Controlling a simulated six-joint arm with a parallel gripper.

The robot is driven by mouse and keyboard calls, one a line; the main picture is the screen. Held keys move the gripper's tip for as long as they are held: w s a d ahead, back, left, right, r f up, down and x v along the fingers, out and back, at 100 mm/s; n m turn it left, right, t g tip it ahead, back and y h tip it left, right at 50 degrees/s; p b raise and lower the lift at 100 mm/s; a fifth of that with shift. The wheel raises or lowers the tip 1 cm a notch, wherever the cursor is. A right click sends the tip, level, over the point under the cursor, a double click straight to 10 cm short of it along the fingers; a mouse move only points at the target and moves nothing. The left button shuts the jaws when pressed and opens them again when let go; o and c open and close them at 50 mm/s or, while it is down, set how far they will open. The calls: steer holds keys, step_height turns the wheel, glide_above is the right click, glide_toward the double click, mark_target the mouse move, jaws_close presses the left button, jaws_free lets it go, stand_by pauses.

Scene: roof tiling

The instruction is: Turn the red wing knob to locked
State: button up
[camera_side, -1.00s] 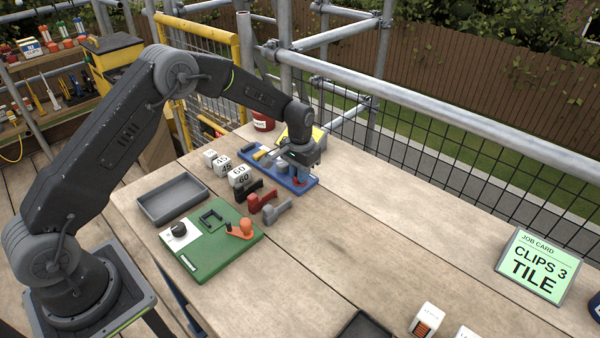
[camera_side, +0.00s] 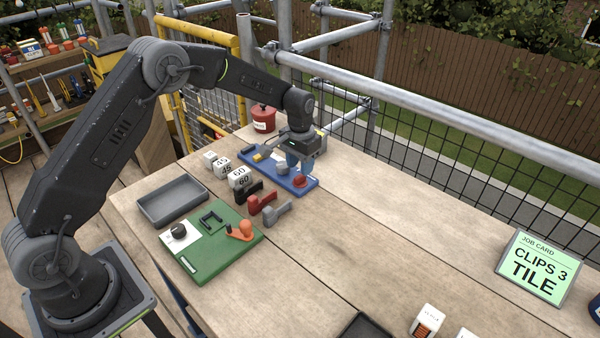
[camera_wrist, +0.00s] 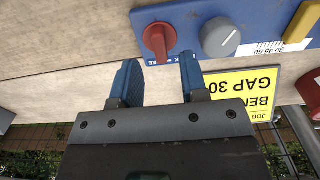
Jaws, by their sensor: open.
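The red wing knob (camera_wrist: 158,40) sits on the blue panel (camera_wrist: 188,14) in the wrist view, its wing pointing toward my gripper. In the side view the red knob (camera_side: 300,181) is at the near right end of the blue panel (camera_side: 316,178). My gripper (camera_wrist: 158,78) is open and empty, its two blue fingers short of the knob, one to each side of its line. In the side view my gripper (camera_side: 294,168) is above the panel, just behind the knob. The marks beside the knob are partly hidden by a finger and too small to read.
A grey dial (camera_wrist: 220,37) and a yellow lever (camera_wrist: 302,22) share the panel. A yellow card (camera_wrist: 245,92) stands close to the right finger. A green board (camera_side: 205,262), grey tray (camera_side: 172,200) and several clips (camera_side: 262,202) lie nearby. The right tabletop is mostly clear.

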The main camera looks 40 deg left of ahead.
mark_target(299, 176)
step_height(299, 176, up, 10)
stand_by(0.3)
steer(key=s+d+r+t, duration=0.2)
steer(key=s+r+t, duration=0.1)
steer(key=s+r, duration=1.05)
steer(key=s+d+f+t, duration=0.1)
steer(key=s+t, duration=0.1)
steer(key=s, duration=1.8)
steer(key=shift+d+f+t, duration=0.2)
steer(key=shift+f+t, duration=0.1)
steer(key=shift+f, duration=0.1)
